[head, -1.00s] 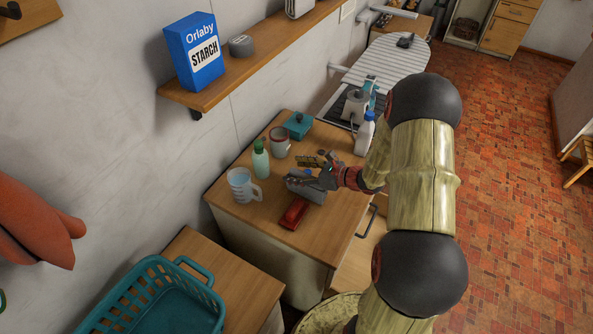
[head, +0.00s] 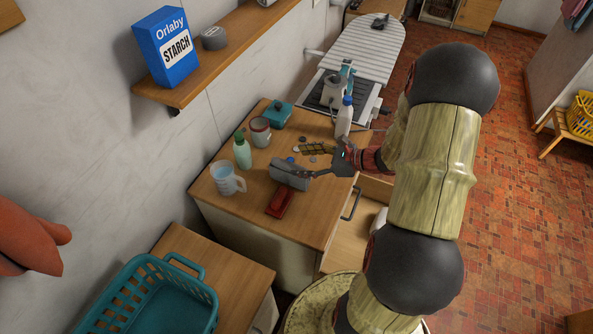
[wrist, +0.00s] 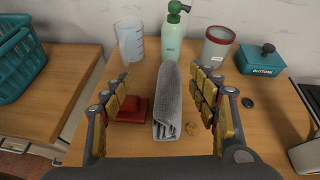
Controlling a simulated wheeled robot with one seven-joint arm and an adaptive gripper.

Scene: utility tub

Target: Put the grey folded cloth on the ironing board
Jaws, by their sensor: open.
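The grey folded cloth (head: 290,175) lies on the wooden counter top, beside a red object (head: 280,201). In the wrist view the cloth (wrist: 168,105) lies lengthwise between the spread fingers, apparently below and beyond them. My gripper (head: 314,161) is open and empty, close on the right side of the cloth in the head view; its yellow-padded fingers also show in the wrist view (wrist: 163,84). I cannot tell whether a finger touches the cloth. The ironing board (head: 365,48), pale and striped, stands beyond the counter, with a dark iron (head: 380,21) at its far end.
Small buttons lie nearby. A drawer (head: 350,228) is open in front. A teal basket (head: 150,300) is at lower left.

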